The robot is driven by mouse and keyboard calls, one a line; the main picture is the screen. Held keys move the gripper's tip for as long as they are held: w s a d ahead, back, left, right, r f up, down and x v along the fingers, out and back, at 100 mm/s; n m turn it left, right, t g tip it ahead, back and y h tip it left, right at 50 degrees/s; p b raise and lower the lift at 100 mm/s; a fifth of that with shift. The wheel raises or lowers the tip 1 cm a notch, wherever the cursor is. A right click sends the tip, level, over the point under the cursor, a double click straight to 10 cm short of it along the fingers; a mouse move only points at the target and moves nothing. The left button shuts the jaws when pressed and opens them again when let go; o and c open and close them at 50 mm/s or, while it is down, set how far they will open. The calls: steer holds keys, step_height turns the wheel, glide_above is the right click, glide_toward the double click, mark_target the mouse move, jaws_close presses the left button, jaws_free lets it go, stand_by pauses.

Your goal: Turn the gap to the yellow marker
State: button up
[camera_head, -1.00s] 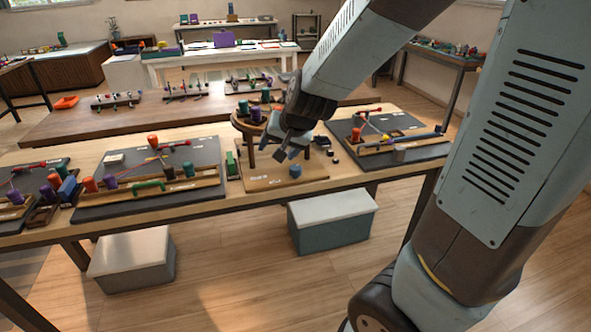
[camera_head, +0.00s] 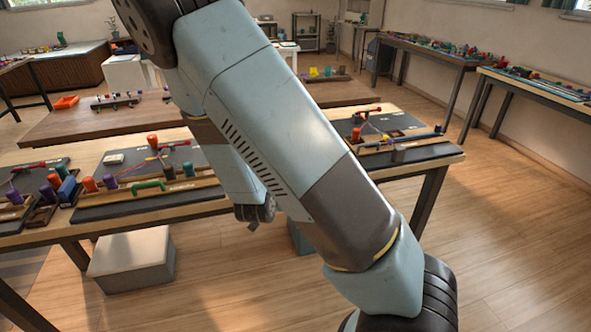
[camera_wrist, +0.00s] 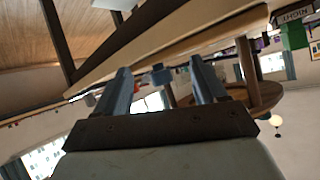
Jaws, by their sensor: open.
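The round wooden stand is hidden behind my arm in the head view. In the wrist view its round wooden disc (camera_wrist: 262,96) shows tilted at the right, partly behind the right finger, with a wooden post (camera_wrist: 246,62) meeting it. A small blue piece (camera_wrist: 161,75) shows beyond and between the fingers, apart from them. My gripper (camera_wrist: 158,68) is open with nothing between its fingers. In the head view, the dark end of my arm (camera_head: 255,212) hangs in front of the table. I cannot make out the gap or the yellow marker.
A black braiding board (camera_head: 120,204) with bobbins lies left of my arm, and another board (camera_head: 405,156) lies at the right. A grey box (camera_head: 130,262) stands under the table. The right floor is clear.

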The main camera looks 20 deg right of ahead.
steer(key=w+d+t+h, duration=0.1)
steer(key=w+d, duration=0.1)
steer(key=w, duration=0.1)
steer(key=w+d+n+t+h, duration=0.1)
steer(key=w+d+t, duration=0.1)
steer(key=w+d, duration=0.1)
steer(key=w+d+t+h, duration=0.1)
steer(key=w+d+t, duration=0.1)
steer(key=w+d, duration=0.1)
steer(key=shift+w+d+r+n+h, duration=0.1)
steer(key=shift+w+r+n+h, duration=0.25)
steer(key=shift+w, duration=0.25)
stand_by(0.3)
steer(key=c, duration=1)
steer(key=shift+o, duration=0.2)
